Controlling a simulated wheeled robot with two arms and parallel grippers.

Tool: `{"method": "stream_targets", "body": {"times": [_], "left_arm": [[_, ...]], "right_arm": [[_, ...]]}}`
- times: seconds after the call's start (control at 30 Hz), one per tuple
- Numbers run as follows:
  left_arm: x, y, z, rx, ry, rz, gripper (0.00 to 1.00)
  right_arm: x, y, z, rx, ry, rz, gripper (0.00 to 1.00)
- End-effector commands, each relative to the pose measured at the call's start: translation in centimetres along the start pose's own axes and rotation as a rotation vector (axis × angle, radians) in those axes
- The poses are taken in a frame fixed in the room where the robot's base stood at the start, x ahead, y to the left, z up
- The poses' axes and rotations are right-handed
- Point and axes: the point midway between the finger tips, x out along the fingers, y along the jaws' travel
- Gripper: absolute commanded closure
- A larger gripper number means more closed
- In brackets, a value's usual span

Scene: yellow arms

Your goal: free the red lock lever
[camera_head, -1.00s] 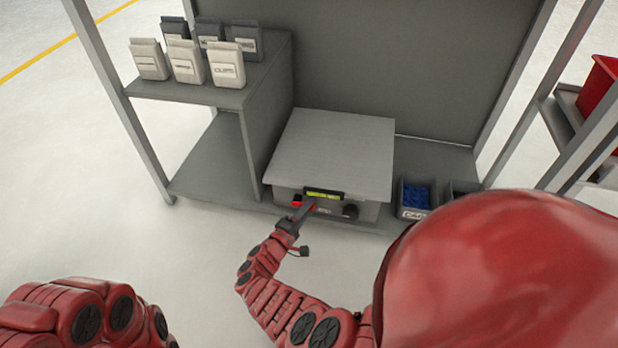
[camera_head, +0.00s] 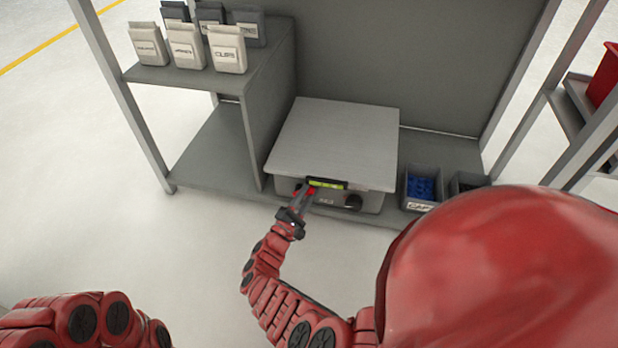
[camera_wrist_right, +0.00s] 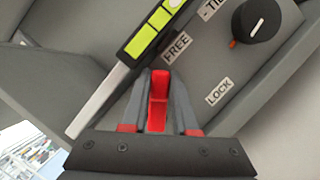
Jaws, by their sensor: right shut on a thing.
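The red lock lever (camera_wrist_right: 158,100) shows in the right wrist view between the fingers of my right gripper (camera_wrist_right: 158,105). The gripper is shut on it, and its fingers hide the lever's sides. The lever's visible end is just below the FREE label (camera_wrist_right: 177,46); the LOCK label (camera_wrist_right: 219,91) is off to its right. In the head view my right gripper (camera_head: 306,195) is at the front panel of the grey flat-topped machine (camera_head: 335,140), left of centre. My left arm shows at the bottom left, but its gripper is out of view.
A bin of blue parts (camera_head: 421,187) stands right of the machine. Labelled pouches (camera_head: 227,50) stand on the upper left shelf.

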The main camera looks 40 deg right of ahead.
Motion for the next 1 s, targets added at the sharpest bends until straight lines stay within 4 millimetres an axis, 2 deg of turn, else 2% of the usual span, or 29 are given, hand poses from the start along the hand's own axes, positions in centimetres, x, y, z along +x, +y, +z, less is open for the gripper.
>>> {"method": "stream_targets", "body": {"times": [0.4, 0.43, 0.57, 1.0], "left_arm": [[0.0, 0.02, -0.02, 0.001, -0.001, 0.002, 0.43], [0.0, 0.01, -0.02, 0.001, -0.001, 0.001, 0.43], [0.0, 0.01, -0.02, 0.001, -0.001, 0.001, 0.43], [0.01, 0.02, 0.0, 0.0, -0.001, 0.001, 0.43]], "right_arm": [[-0.03, 0.04, -0.08, -0.004, 0.002, 0.002, 1.0], [-0.04, 0.04, -0.09, -0.004, 0.003, 0.002, 0.67], [-0.03, 0.03, -0.06, -0.004, 0.002, 0.001, 0.44], [0.03, 0.06, 0.03, -0.002, -0.001, 0.001, 0.43]]}}
